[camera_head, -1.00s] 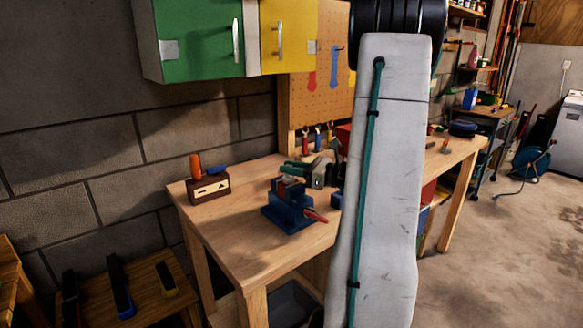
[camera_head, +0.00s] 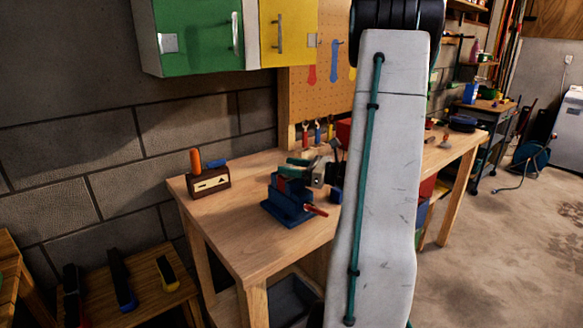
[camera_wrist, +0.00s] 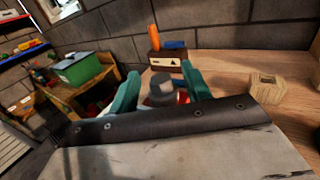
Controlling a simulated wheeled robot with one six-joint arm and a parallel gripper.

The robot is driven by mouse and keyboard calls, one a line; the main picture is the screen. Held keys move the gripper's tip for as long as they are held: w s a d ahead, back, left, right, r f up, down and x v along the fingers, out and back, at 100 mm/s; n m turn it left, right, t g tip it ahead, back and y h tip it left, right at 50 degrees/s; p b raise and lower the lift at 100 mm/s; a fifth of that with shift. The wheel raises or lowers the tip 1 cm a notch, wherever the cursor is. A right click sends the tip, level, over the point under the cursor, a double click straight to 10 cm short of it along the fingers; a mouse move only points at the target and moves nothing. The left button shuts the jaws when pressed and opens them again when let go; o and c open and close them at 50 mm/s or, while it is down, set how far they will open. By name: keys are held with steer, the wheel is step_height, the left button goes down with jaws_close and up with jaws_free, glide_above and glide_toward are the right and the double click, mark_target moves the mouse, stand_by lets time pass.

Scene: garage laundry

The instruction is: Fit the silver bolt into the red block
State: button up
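The silver bolt (camera_wrist: 162,88) shows in the wrist view as a grey round head between the teal fingers of my gripper (camera_wrist: 160,84). A gap seems to show on each side of it, so the fingers look open around it. In the head view my gripper (camera_head: 294,166) is low over the blue vise (camera_head: 288,208) on the workbench. The red block (camera_head: 282,184) shows as a small red patch at the vise's jaws, partly covered by a finger. Whether the bolt sits in the block is hidden.
A brown box (camera_head: 208,183) with orange and blue items stands left of the vise on the workbench (camera_head: 240,235). A wooden piece with a hole (camera_wrist: 267,87) lies to the right in the wrist view. Cabinets (camera_head: 198,38) hang above.

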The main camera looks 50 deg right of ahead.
steer(key=v, duration=0.7)
steer(key=shift+s, duration=0.35)
steer(key=shift+d, duration=0.1)
stand_by(0.4)
